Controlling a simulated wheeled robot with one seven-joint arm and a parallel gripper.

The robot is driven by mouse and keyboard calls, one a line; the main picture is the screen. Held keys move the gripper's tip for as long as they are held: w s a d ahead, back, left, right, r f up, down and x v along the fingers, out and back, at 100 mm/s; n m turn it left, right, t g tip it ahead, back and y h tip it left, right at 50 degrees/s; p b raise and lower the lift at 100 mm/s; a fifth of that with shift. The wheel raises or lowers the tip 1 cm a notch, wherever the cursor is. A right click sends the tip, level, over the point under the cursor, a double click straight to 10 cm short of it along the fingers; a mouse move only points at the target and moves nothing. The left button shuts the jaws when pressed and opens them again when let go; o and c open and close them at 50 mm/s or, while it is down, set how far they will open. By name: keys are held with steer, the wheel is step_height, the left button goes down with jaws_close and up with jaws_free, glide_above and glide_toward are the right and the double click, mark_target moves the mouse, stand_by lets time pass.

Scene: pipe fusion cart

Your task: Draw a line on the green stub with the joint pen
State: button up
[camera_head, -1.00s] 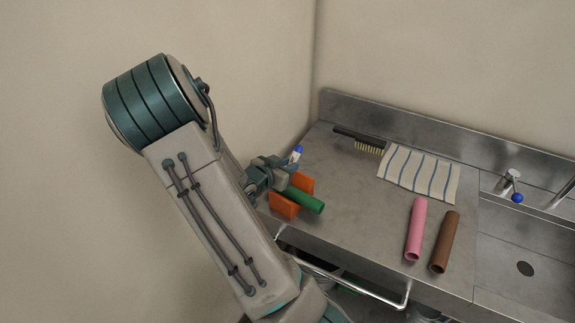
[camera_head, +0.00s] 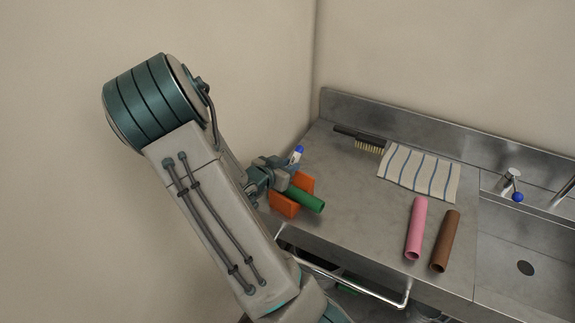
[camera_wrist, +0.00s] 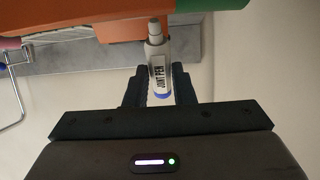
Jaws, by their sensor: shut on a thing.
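The green stub (camera_head: 306,199) lies in an orange holder (camera_head: 284,204) at the left end of the steel counter, and its free end sticks out to the right. My gripper (camera_wrist: 160,88) is shut on the joint pen (camera_wrist: 157,58), a white pen with a blue end and printed lettering. In the wrist view the pen's grey tip points up toward the orange holder (camera_wrist: 110,25), near the green stub (camera_wrist: 205,4). I cannot tell whether the tip touches anything. In the head view the pen's blue end (camera_head: 299,149) shows above my gripper (camera_head: 270,174).
A pink pipe (camera_head: 416,229) and a brown pipe (camera_head: 445,241) lie on the counter (camera_head: 350,215) to the right. A striped cloth (camera_head: 419,172) and a black brush (camera_head: 358,137) lie behind. A sink (camera_head: 520,262) is at far right, and a metal rail runs along the front.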

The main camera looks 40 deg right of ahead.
steer(key=shift+s+f, duration=0.1)
steer(key=shift+s, duration=0.4)
steer(key=shift+s+d, duration=0.15)
steer(key=shift+s, duration=0.1)
steer(key=shift+s+d, duration=0.2)
steer(key=shift+s, duration=0.5)
steer(key=shift+s+d+b, duration=0.25)
steer(key=shift+s+b, duration=0.1)
steer(key=shift+s, duration=0.65)
steer(key=shift+s+d+b, duration=0.25)
steer(key=shift+s+b, duration=0.05)
steer(key=shift+s, duration=0.65)
stand_by(0.4)
steer(key=shift+r, duration=0.2)
step_height(320, 180, up, 7)
steer(key=p, duration=0.6)
steer(key=shift+d, duration=0.35)
steer(key=shift+w, duration=0.1)
